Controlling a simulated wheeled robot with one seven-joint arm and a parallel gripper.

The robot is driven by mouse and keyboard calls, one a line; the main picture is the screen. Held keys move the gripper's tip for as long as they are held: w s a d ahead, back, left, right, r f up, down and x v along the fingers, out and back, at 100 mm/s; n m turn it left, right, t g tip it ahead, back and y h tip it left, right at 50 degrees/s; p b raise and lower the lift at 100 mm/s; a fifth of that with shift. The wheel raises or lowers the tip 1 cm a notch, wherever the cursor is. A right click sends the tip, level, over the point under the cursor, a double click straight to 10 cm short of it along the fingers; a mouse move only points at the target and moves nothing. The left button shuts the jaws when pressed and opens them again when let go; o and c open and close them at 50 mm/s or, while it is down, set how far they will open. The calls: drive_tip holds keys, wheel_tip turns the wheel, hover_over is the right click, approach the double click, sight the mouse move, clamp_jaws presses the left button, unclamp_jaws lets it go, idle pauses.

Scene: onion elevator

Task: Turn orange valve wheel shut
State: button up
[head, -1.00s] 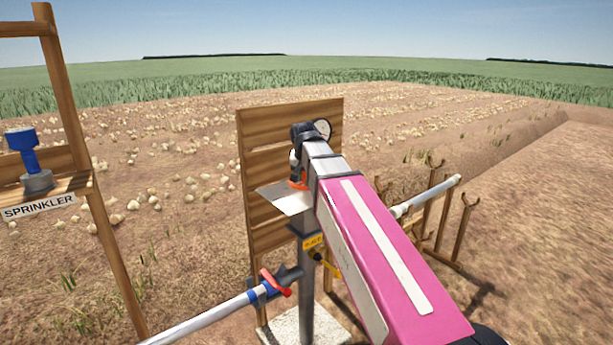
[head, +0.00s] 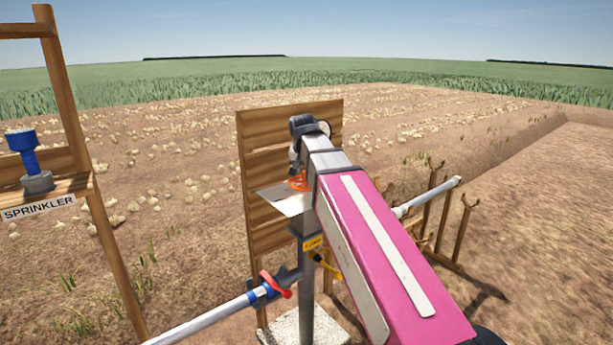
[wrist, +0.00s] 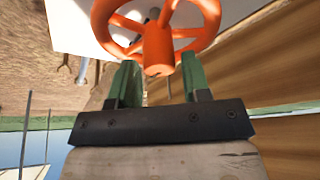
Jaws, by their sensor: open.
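The orange valve wheel (wrist: 158,50) fills the top of the wrist view, with its hub and spokes showing. In the head view a small part of the wheel (head: 299,183) shows left of my arm, by the wooden board. My gripper (wrist: 155,75) has two green fingers, spread apart, one on each side of the wheel's hub. The fingertips reach the lower part of the rim in the picture; I cannot tell whether they touch it. In the head view my arm hides the gripper's fingers.
A white plate (head: 286,200) sits by the wheel on a grey post (head: 307,275). A pipe with a red-handled valve (head: 275,284) joins at the lower left. A wooden stand with a blue sprinkler (head: 22,145) is at left. Wooden forked posts (head: 440,220) hold a pipe at right.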

drive_tip(key=v, duration=0.7)
drive_tip(key=shift+r, duration=0.25)
drive_tip(key=shift+s, duration=0.2)
